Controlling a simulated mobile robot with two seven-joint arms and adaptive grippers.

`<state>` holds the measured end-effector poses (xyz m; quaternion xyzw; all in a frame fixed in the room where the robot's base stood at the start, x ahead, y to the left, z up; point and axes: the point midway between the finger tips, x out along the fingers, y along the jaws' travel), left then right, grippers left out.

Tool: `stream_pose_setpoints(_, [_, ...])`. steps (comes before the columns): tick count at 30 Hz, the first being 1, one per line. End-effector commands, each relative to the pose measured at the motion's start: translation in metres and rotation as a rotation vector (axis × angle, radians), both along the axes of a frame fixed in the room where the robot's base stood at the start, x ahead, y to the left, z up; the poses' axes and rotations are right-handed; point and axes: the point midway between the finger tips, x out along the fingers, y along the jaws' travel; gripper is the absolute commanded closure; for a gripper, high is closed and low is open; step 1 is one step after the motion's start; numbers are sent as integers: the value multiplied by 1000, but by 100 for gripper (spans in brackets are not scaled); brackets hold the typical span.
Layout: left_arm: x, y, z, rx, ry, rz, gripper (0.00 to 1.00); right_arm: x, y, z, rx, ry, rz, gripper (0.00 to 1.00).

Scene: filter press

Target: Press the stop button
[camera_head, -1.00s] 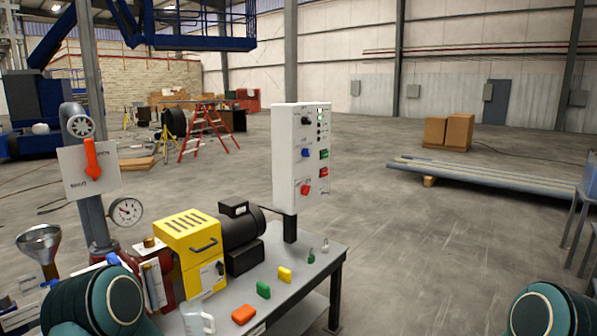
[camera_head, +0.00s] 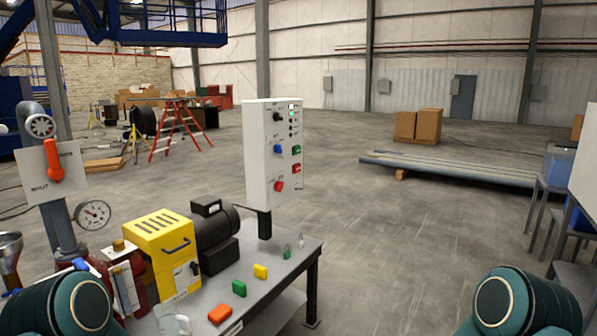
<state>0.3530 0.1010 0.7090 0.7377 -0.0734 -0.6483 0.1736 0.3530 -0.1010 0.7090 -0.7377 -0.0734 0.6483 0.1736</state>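The white control box (camera_head: 272,155) stands on a dark post at the back right of the grey table. Its front face carries a green square button (camera_head: 297,151) and a red square button (camera_head: 297,169) below it. A rounder red knob (camera_head: 279,186) sits lower left, under a blue knob (camera_head: 278,150). The labels are too small to read, so I cannot confirm which red control is marked stop. Only rounded teal parts of my two arms show at the bottom left and bottom right. Neither gripper is in view, and nothing touches the box.
The table (camera_head: 262,300) holds a yellow pump unit (camera_head: 163,247) with a black motor (camera_head: 213,238), and small coloured blocks along its front. A pipe with a gauge (camera_head: 93,213) and a red lever (camera_head: 54,160) stands at left. Floor right of the table is open.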

Motion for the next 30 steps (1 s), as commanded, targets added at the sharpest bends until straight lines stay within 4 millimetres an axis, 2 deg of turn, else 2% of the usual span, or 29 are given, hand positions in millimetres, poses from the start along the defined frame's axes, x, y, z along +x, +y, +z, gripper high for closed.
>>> stream_pose_setpoints(3, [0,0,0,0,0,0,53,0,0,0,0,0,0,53])
stream_pose_setpoints(4, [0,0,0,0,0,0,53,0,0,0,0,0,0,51])
stream_pose_setpoints(8, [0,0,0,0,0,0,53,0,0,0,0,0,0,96])
stream_pose_setpoints(9, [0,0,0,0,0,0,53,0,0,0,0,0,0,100])
stream_pose_setpoints(30, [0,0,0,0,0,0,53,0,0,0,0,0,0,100])
